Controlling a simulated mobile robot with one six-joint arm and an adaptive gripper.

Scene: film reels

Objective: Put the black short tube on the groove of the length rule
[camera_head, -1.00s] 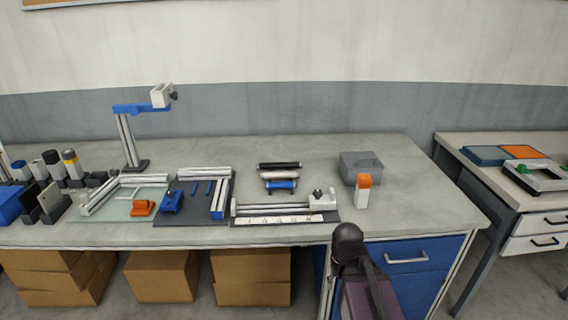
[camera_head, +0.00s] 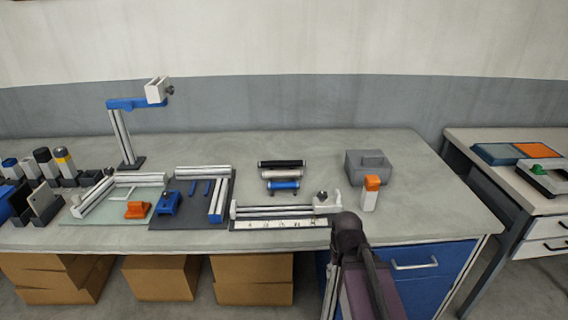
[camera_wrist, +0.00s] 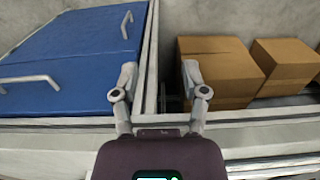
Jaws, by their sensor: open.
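A black tube (camera_head: 282,163) lies at the back of a small group of tubes on the bench, with a pale pinkish tube (camera_head: 281,174) and a blue tube (camera_head: 283,186) in front of it. The length rule (camera_head: 270,212) lies in front of the tubes, with a silver grooved rail, a white scale strip and a white end block (camera_head: 327,202) at its right. My gripper (camera_wrist: 160,72) is open and empty in the wrist view, above the bench's front edge and facing down. The tubes are out of the wrist view. In the head view my arm hides my gripper.
A grey box (camera_head: 368,169) and an orange-capped white bottle (camera_head: 370,195) stand right of the rule. A dark mat with blue parts (camera_head: 190,214) lies left of it. Cardboard boxes (camera_wrist: 215,65) and a blue cabinet (camera_wrist: 65,60) are below the bench.

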